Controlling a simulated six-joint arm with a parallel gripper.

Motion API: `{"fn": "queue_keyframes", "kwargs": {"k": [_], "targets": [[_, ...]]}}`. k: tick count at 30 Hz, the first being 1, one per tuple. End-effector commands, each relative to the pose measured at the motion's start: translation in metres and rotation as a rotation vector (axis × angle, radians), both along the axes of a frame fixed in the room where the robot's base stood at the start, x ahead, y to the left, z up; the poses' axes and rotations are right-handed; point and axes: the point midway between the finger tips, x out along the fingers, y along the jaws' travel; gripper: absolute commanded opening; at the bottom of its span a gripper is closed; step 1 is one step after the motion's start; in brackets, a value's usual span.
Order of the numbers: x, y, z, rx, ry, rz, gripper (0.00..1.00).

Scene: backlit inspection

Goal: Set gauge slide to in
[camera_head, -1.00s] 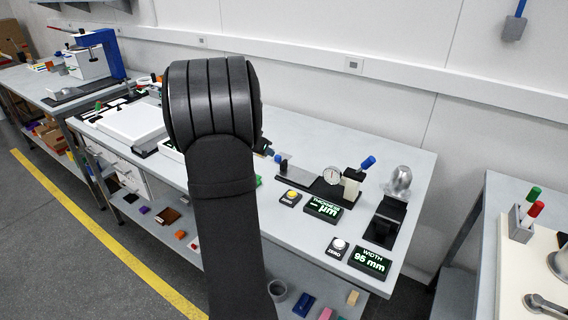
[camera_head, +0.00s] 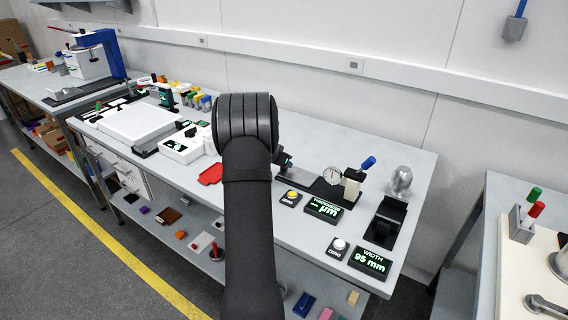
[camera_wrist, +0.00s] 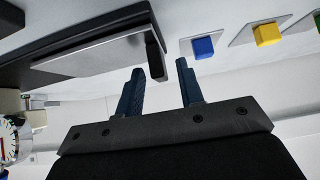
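In the wrist view, a bright metal plate (camera_wrist: 95,55) lies along a black base, with an upright black knob (camera_wrist: 156,57) at its right end. This looks like the gauge slide, though I cannot be sure. My gripper (camera_wrist: 163,88) is open, with its two blue fingers apart and nothing between them. The knob stands just beyond the fingertips, above the gap in the picture, and I cannot tell whether it touches. In the head view my arm hides the gripper and most of this spot.
A dial gauge (camera_head: 332,176) stands on the bench right of my arm, and it shows in the wrist view (camera_wrist: 10,138). The width display (camera_head: 370,262) reads 95 mm. A blue block (camera_wrist: 203,47) and a yellow block (camera_wrist: 267,34) sit right of the knob in the wrist view.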

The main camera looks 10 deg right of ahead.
Motion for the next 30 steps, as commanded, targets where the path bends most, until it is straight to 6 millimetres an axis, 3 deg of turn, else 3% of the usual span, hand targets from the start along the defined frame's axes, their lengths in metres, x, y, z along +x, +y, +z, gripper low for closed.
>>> {"fn": "queue_keyframes", "kwargs": {"k": [14,19,26,30], "targets": [[0.006,-0.006,-0.009,0.001,-0.001,0.001,0.35],[0.006,-0.006,-0.009,0.001,-0.001,0.001,0.01],[0.006,-0.007,-0.009,0.001,-0.001,0.001,0.00],[-0.008,-0.022,-0.009,-0.001,0.001,-0.004,0.00]]}}
